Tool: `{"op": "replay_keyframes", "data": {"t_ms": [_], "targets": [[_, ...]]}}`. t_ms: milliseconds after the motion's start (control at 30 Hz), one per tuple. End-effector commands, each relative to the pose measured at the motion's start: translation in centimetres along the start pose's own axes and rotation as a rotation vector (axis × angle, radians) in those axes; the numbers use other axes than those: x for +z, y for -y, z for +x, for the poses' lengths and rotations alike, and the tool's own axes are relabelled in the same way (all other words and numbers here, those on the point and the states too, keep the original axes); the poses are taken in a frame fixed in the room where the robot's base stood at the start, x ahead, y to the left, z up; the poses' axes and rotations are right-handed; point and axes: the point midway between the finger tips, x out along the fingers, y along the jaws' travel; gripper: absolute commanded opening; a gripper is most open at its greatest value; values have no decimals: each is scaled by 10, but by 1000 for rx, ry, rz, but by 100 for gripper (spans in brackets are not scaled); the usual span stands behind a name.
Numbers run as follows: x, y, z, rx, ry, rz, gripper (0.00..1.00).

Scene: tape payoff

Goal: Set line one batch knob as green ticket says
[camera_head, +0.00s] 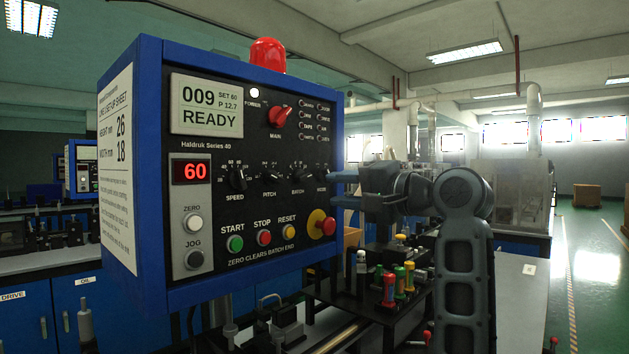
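A blue control box (150,175) with a black panel fills the left middle. Its batch knob (297,173) is a small black dial right of the pitch knob (269,174); its exact setting is too small to read. My gripper (338,189) is at the panel's right edge, right of the batch knob and close to the last knob (321,175) in the row. Its two fingers look apart, with nothing seen between them. The display (206,105) reads 009, SET 60, P 12.7, READY. I see no green ticket.
The panel also has a speed knob (237,179), a red main switch (280,116), start, stop and reset buttons and a red emergency knob (327,226). A white set-up sheet (117,170) is on the box's left side. Coloured-handled tools (390,290) stand below my arm.

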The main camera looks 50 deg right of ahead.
Motion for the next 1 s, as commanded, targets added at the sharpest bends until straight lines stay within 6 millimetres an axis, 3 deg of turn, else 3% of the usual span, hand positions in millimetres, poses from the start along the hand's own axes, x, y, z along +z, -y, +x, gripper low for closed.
{"op": "replay_keyframes", "data": {"t_ms": [200,700,1000], "targets": [[-10,20,0,-5,11,8,38],[-9,20,66,-4,11,8,38],[-9,19,73,-6,10,6,38]]}}
